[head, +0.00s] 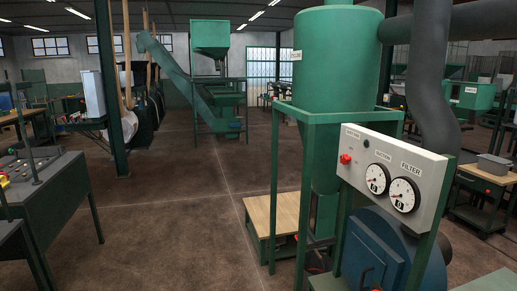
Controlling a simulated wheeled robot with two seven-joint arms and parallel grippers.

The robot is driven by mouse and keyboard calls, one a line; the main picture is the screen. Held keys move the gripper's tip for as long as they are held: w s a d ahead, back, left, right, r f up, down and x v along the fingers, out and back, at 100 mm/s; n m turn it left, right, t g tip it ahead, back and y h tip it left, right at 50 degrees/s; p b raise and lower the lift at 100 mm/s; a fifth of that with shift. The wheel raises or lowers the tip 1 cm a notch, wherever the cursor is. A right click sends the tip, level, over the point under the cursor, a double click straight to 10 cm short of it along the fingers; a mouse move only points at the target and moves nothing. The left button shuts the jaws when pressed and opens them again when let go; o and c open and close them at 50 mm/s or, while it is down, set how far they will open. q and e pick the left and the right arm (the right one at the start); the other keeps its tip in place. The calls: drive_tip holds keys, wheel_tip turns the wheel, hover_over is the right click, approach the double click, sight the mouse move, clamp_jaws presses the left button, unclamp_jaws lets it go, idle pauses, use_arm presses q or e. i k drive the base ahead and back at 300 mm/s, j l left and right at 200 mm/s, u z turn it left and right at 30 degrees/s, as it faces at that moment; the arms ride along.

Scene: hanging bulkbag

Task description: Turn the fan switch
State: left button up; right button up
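A light grey control panel (433,176) stands at the right on green posts. A red knob (346,159) sits near its left edge, under a small label I cannot read for certain. A small dark round part (366,143) is to the right of the knob. Two round white dials (377,179) (403,194) are further right, under labels that seem to read SUCTION and FILTER. I cannot tell which way the knob is set. Neither of my grippers shows in the head view.
A green cyclone tank (336,60) and a dark duct (428,80) rise behind the panel. A blue housing (375,245) is below it. A wooden-topped table (272,212) is left of the tank. A dark console (40,190) stands at the far left. The middle floor is clear.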

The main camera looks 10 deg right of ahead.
sight(345, 159)
drive_tip(key=i+j, duration=0.15)
drive_tip(key=i, duration=0.55)
drive_tip(key=i+j, duration=0.15)
drive_tip(key=i, duration=0.5)
